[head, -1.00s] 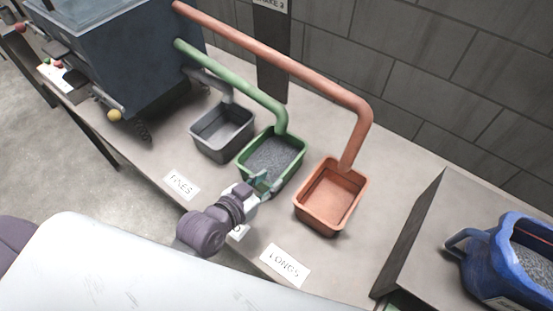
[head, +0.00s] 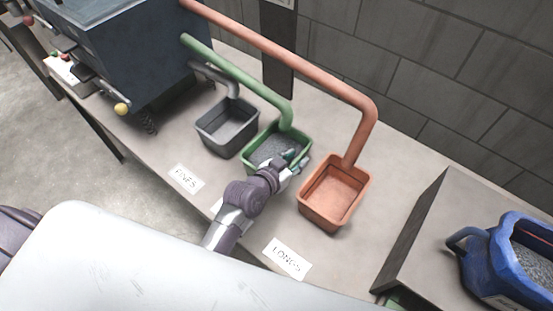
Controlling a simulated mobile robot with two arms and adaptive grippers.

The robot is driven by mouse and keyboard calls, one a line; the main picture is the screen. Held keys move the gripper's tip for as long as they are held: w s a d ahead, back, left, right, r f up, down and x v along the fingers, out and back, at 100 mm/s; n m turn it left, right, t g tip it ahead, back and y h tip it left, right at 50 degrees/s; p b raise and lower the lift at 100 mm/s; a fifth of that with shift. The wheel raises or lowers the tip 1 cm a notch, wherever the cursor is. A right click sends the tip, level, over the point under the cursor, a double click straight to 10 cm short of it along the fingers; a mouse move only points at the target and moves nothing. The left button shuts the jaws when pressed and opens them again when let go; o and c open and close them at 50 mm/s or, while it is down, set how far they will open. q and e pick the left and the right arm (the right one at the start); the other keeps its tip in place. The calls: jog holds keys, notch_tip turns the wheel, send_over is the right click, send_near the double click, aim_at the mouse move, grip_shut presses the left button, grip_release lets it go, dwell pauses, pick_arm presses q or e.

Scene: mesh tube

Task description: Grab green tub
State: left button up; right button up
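The green tub (head: 254,163) stands on the bench under the green pipe, between the grey tub and the orange tub. It is partly filled with grey granules. My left gripper (head: 291,161) is at its right side, its fingers over or beside the right rim. The wrist hides the tub's front right part. The fingers are small here, and I cannot tell whether they are apart or closed on the rim. My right gripper is not in view.
The grey tub (head: 228,128) is close on the left and the orange tub (head: 334,194) close on the right. The green pipe (head: 240,76) comes down at the green tub's back. A blue tub (head: 478,254) stands at the far right. Label cards lie in front.

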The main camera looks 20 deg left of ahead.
pick_arm(q)
jog(key=shift+c, duration=0.2)
grip_shut()
jog(key=shift+r, duration=0.15)
dwell(0.3)
